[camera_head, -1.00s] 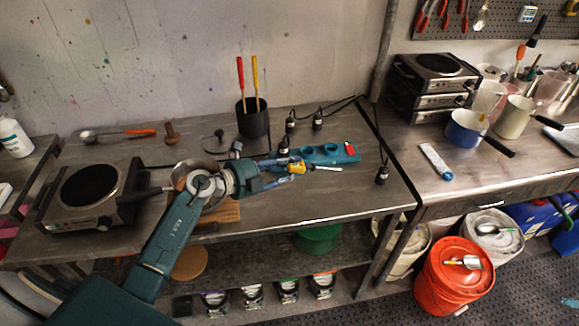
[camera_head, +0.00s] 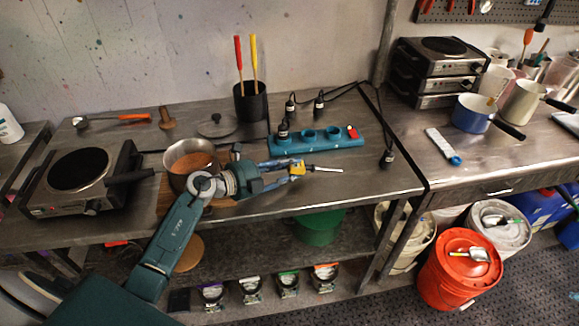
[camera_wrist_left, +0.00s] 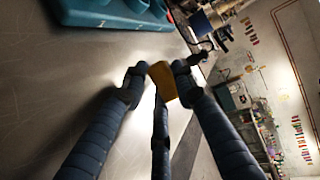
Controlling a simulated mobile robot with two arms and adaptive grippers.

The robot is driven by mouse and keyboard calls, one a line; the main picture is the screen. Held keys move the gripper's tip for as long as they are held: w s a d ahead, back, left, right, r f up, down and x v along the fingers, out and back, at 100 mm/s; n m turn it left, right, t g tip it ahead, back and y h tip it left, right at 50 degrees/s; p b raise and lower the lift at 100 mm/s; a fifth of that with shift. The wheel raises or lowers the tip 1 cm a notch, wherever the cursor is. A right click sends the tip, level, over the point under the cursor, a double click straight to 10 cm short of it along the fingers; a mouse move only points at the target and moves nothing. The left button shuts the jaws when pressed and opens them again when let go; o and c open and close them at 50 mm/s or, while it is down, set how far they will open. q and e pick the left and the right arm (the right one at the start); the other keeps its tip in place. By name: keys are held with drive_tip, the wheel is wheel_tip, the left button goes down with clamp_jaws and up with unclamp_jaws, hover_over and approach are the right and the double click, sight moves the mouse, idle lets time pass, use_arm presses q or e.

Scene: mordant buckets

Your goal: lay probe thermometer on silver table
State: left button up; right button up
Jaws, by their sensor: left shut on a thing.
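My left gripper (camera_head: 284,171) is shut on the probe thermometer, which has a yellow head (camera_head: 297,168) and a thin pale probe (camera_head: 326,170) pointing right in the head view. The thermometer's yellow head (camera_wrist_left: 163,82) also shows between the fingertips of my left gripper (camera_wrist_left: 160,80) in the left wrist view. The gripper holds it over the front part of the silver-grey metal table (camera_head: 350,195); the gap to the tabletop is hard to judge. My right gripper is not in view.
A teal power strip (camera_head: 315,139) lies just behind the gripper. A pot (camera_head: 190,158) is beside my left arm, and a hot plate (camera_head: 80,175) stands at the left. A black holder (camera_head: 250,103) stands behind. The tabletop's front right is clear.

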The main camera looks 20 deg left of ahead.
use_arm(q)
drive_tip(key=o, duration=1.2)
drive_tip(key=shift+o, duration=0.2)
drive_tip(key=shift+s, duration=0.1)
drive_tip(key=v, duration=1.2)
